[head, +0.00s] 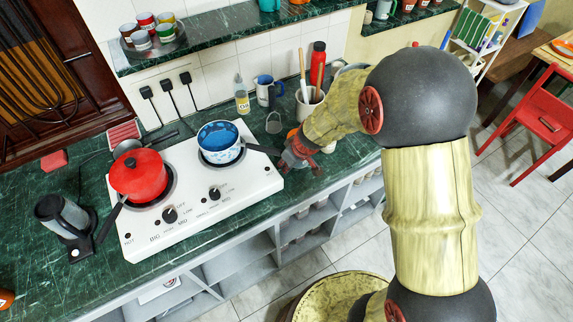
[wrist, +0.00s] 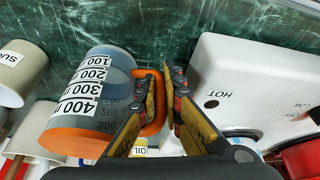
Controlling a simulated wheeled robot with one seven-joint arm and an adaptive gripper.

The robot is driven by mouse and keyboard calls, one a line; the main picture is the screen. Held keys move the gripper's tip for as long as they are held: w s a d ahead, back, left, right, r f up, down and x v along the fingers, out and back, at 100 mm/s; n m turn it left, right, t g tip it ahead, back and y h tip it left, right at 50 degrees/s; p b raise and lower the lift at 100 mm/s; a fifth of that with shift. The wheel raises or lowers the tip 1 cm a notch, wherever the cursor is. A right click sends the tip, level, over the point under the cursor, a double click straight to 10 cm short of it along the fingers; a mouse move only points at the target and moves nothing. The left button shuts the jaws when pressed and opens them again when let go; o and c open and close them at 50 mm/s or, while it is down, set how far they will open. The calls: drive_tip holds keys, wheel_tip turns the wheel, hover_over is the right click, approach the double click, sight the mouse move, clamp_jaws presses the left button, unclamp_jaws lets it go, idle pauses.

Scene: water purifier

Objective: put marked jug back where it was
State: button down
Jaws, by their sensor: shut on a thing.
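The marked jug (wrist: 75,115) is a clear, greyish measuring jug with an orange rim and handle and a white scale from 100 to 400. It fills the left of the wrist view and looks upright. My gripper (wrist: 168,72) is shut on its orange handle (wrist: 154,110). In the head view my gripper (head: 297,160) is over the counter just right of the white stove. There the jug is mostly hidden behind my arm, with only a bit of orange showing. I cannot tell if its base touches the counter.
The white stove (head: 245,187) carries a blue pot (head: 218,140) and a red pot (head: 138,174). Behind my gripper stand an oil bottle (head: 242,100), a blue mug (head: 265,92) and a utensil holder (head: 308,103). A canister (wrist: 20,75) stands left of the jug. Green counter (wrist: 130,25) beyond it is bare.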

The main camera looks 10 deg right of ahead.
drive_tip(key=shift+f, duration=0.15)
drive_tip(key=c, duration=2)
unclamp_jaws()
drive_tip(key=shift+o, duration=0.2)
drive_tip(key=shift+r, duration=0.25)
drive_tip(key=s+d+r+m+p, duration=0.1)
drive_tip(key=s+r, duration=0.3)
drive_tip(key=r, duration=0.4)
drive_tip(key=s+r+p, duration=0.1)
drive_tip(key=s+r, duration=0.4)
drive_tip(key=r, duration=0.4)
drive_tip(key=s+d+r+m+p, duration=0.15)
drive_tip(key=s+r, duration=0.25)
drive_tip(key=r, duration=0.4)
drive_tip(key=s+d+r+m+h, duration=0.1)
drive_tip(key=s+r, duration=0.2)
drive_tip(key=s, duration=0.3)
drive_tip(key=s+d+r+m+t+h, duration=0.1)
drive_tip(key=s+d+r+m, duration=0.1)
drive_tip(key=s+r, duration=0.2)
drive_tip(key=s, duration=0.3)
drive_tip(key=shift+s+t, duration=0.15)
drive_tip(key=shift+t, duration=0.15)
